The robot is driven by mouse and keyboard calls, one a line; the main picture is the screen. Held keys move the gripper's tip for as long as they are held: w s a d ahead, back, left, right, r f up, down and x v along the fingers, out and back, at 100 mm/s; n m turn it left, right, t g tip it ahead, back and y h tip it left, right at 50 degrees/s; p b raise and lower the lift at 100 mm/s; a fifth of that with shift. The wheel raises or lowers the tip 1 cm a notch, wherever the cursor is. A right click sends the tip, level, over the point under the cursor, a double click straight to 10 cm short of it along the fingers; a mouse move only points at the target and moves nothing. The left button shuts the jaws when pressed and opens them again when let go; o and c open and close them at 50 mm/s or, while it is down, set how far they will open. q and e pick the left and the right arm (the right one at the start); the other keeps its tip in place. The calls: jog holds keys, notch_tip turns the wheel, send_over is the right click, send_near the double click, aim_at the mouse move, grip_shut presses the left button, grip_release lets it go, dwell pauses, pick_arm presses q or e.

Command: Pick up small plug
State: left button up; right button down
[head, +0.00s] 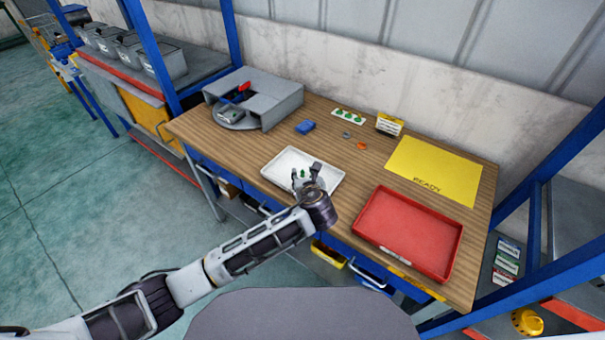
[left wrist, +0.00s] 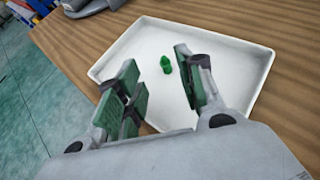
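A small green plug (left wrist: 166,64) lies in the white tray (left wrist: 235,49), a little beyond my left fingertips in the left wrist view. In the head view the plug (head: 303,174) is a tiny green spot in the white tray (head: 285,158). My left gripper (left wrist: 160,88) is open above the tray, with nothing between its fingers. It also shows in the head view (head: 306,178), over the tray's front part. My right gripper is not seen in either view.
A red tray (head: 408,235) stands on the wooden table at the right, before a yellow READY mat (head: 433,168). A grey fixture (head: 255,97) stands at the back left.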

aim_at(303, 171)
pick_arm(q)
jog(key=shift+w+f, duration=0.1)
jog(key=shift+w, duration=0.1)
jog(key=shift+w, duration=0.15)
jog(key=shift+d+x, duration=0.2)
jog(key=shift+x, duration=2.3)
jog(key=c, duration=0.7)
